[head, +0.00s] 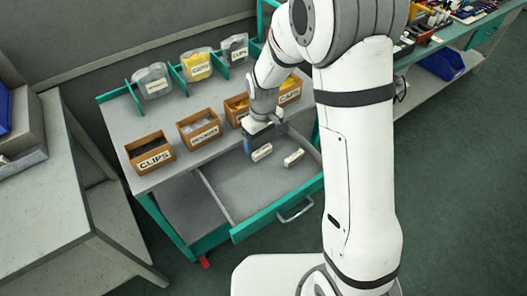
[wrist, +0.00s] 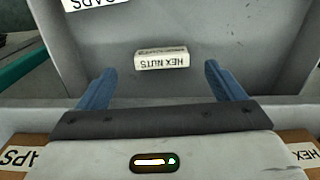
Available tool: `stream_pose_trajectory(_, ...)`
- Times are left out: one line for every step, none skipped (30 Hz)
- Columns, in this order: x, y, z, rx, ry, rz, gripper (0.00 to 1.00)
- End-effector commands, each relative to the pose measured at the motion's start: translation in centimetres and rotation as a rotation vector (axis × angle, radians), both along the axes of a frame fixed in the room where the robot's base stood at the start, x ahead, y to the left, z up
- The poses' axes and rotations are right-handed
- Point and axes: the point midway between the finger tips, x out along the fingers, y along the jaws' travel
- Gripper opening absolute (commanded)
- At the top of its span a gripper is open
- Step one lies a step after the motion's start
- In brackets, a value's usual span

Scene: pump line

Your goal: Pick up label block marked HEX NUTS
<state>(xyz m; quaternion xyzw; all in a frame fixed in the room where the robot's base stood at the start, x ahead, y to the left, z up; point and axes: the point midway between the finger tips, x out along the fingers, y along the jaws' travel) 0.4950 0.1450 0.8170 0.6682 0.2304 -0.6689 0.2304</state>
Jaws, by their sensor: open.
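The HEX NUTS label block (wrist: 162,57) is a small pale block lying in the open drawer (head: 235,205). Its lettering reads upside down in the wrist view. In the head view, I take it to be the left one (head: 262,152) of two pale blocks, just by my gripper. My gripper (wrist: 158,70) is open, with its two blue fingers wide apart and nothing between them. In the wrist view the block shows beyond the fingertips, roughly centred between them. My gripper (head: 264,138) is over the back of the drawer in the head view.
Another pale block (head: 293,158) lies to the right in the drawer; a label ending in APS (wrist: 92,3) shows at the wrist view's top left. Labelled open bins, including CLIPS (head: 151,154) and WASHERS (head: 199,129), line the worktop behind. The drawer's front part is bare.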

Motion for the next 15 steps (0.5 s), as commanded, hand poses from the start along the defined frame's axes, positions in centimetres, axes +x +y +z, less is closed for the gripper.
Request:
stream_pose_trajectory(-0.1, 0.0, -0.6, 0.0, 0.002, 0.0, 0.89)
stream_pose_trajectory(-0.1, 0.0, -1.0, -0.001, 0.003, 0.0, 0.89)
stream_pose_trajectory(-0.2, -0.1, -1.6, -0.002, 0.004, 0.0, 0.89)
stream_pose_trajectory(-0.2, -0.1, -2.1, -0.001, 0.003, 0.0, 0.89)
stream_pose_trajectory(-0.3, -0.1, -2.6, -0.002, 0.004, 0.0, 0.89)
stream_pose_trajectory(-0.3, -0.1, -3.2, -0.001, 0.003, 0.0, 0.89)
stream_pose_trajectory(-0.3, -0.1, -3.6, -0.001, 0.003, 0.0, 0.89)
stream_pose_trajectory(-0.3, -0.1, -4.0, -0.001, 0.003, 0.0, 0.89)
stream_pose_trajectory(-0.3, -0.1, -4.5, -0.001, 0.002, 0.0, 0.89)
stream_pose_trajectory(-0.3, -0.1, -4.7, -0.001, 0.001, 0.0, 0.89)
stream_pose_trajectory(-0.2, -0.1, -4.9, -0.001, 0.001, 0.0, 0.89)
stream_pose_trajectory(-0.2, -0.1, -5.0, 0.0, 0.0, 0.0, 0.89)
stream_pose_trajectory(-0.2, 0.0, -5.1, 0.0, 0.0, 0.0, 0.89)
stream_pose_trajectory(-0.2, 0.0, -5.1, 0.001, -0.001, 0.0, 0.89)
stream_pose_trajectory(-0.2, 0.0, -5.1, 0.001, -0.001, 0.0, 0.89)
